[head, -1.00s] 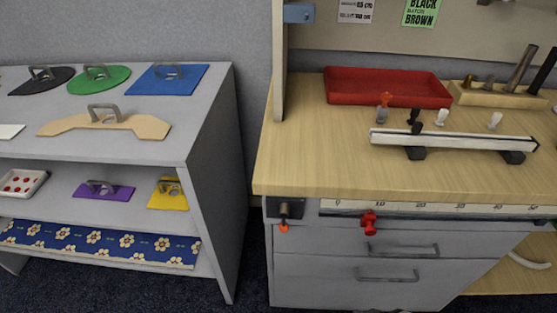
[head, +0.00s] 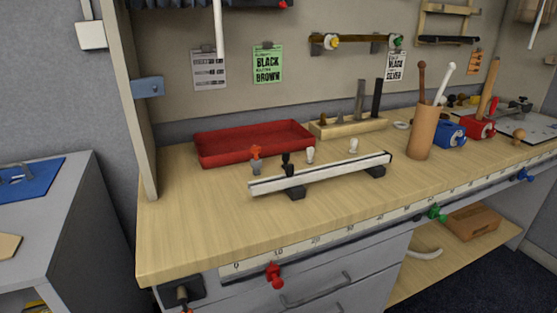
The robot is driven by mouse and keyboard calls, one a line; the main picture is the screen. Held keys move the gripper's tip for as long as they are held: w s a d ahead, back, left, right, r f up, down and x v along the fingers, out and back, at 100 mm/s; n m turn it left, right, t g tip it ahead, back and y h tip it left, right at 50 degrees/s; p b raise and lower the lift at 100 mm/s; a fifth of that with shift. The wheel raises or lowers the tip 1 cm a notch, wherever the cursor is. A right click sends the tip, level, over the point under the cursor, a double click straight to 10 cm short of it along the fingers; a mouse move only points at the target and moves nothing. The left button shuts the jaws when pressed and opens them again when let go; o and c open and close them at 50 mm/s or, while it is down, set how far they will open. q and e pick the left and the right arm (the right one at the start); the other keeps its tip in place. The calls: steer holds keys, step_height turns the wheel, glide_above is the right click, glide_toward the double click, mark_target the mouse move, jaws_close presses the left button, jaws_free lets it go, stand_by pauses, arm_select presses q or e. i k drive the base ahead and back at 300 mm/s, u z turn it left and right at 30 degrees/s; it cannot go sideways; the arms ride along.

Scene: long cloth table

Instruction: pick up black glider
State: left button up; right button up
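A small black piece, which looks like the black glider (head: 286,158), stands upright at the left half of a long white rail (head: 330,174) on the wooden bench. A second dark part shows just below it at the rail's back edge; I cannot tell whether it is separate or whether the black piece touches the rail. Neither of my grippers is in view.
A red tray (head: 255,143) and a wooden tool block (head: 348,127) lie behind the rail. A brown cup (head: 422,133) with sticks stands right of it. The bench (head: 200,215) is clear in front. An upright panel edge (head: 133,100) bounds the left.

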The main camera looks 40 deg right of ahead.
mark_target(285, 155)
steer(key=z, duration=1.15)
steer(key=k, duration=0.4)
steer(key=z, duration=0.3)
steer(key=i, duration=0.45)
steer(key=u, duration=2.55)
steer(key=k, duration=1.55)
steer(key=z, duration=2.05)
steer(key=i, duration=0.7)
steer(key=u, duration=0.05)
